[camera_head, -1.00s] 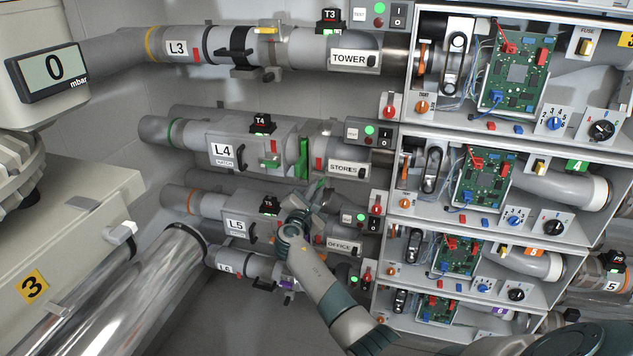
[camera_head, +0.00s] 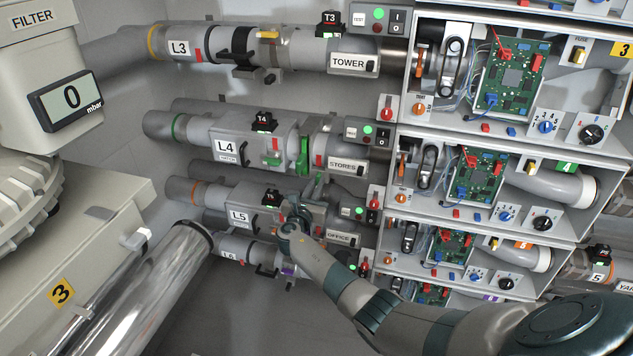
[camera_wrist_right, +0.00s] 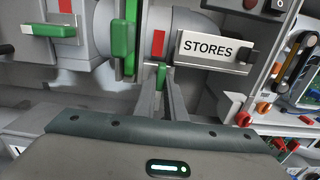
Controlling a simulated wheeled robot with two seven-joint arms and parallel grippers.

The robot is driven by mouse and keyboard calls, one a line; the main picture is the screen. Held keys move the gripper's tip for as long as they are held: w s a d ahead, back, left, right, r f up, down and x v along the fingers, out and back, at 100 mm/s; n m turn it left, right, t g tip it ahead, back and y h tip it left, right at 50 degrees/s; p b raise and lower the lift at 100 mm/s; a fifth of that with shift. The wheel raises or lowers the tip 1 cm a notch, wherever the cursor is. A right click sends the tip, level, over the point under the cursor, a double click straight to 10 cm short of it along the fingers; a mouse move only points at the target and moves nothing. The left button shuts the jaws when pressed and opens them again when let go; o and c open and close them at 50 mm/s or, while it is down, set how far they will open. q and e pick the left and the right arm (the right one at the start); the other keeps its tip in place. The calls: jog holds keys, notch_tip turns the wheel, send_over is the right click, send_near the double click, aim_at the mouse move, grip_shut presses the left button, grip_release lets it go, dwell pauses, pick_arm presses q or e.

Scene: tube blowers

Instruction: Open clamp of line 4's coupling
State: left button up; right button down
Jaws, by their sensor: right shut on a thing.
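Line 4's pipe, labelled L4 (camera_head: 227,147), carries a coupling with an upright green clamp band (camera_head: 304,156) left of the STORES label (camera_head: 343,164). The band also shows in the wrist view (camera_wrist_right: 130,40). A small green clamp lever (camera_wrist_right: 161,78) hangs just below and right of the band. My right gripper (camera_wrist_right: 163,92) comes from below and is shut on this lever, a finger on either side. In the head view my right gripper (camera_head: 316,192) sits under the coupling, in front of line 5, and the lever's grip is small there. My left gripper is out of view.
Line 5's pipe (camera_head: 238,217) runs close below, partly behind my right gripper. Line 3's pipe (camera_head: 180,47) is above. Electronics cabinets (camera_head: 395,225) stand close at the right. A second green handle (camera_head: 271,159) sits on the L4 housing. The filter unit (camera_head: 30,60) is at far left.

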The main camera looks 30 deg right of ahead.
jog(key=shift+f, duration=0.15)
dwell(0.3)
jog(key=c, duration=1.8)
grip_release()
jog(key=shift+s+a, duration=0.1)
jog(key=b+v, duration=0.2)
jog(key=v, duration=1.5)
jog(key=shift+s+b, duration=0.15)
jog(key=shift+b, duration=0.15)
